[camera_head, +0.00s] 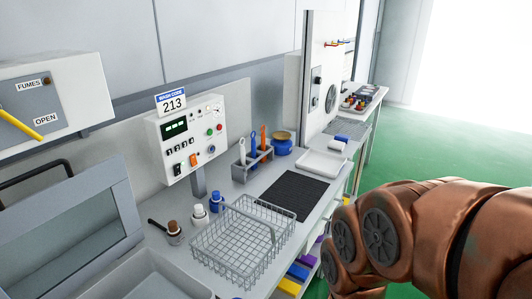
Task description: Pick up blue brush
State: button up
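A grey holder (239,173) on the bench has several upright tools in it. One is a slim tool with a blue handle (253,140), which looks like the blue brush, though its bristles are hidden in the holder. A paler tool (241,149) stands to its left and an orange one (263,137) to its right. My copper-coloured arm fills the lower right of the view, clear of the holder. My gripper is not in view.
A wire basket (232,255), a dark mat (294,194), a white tray (320,165) and a blue pot (282,148) stand around the holder. A control box (187,138) rises behind left. Green floor (425,150) lies open at right.

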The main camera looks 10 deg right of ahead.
aim_at(254, 143)
jog(key=u, duration=0.8)
jog(key=k, duration=0.15)
jog(key=z, duration=1.85)
jog(key=i, duration=0.7)
jog(key=z, duration=0.05)
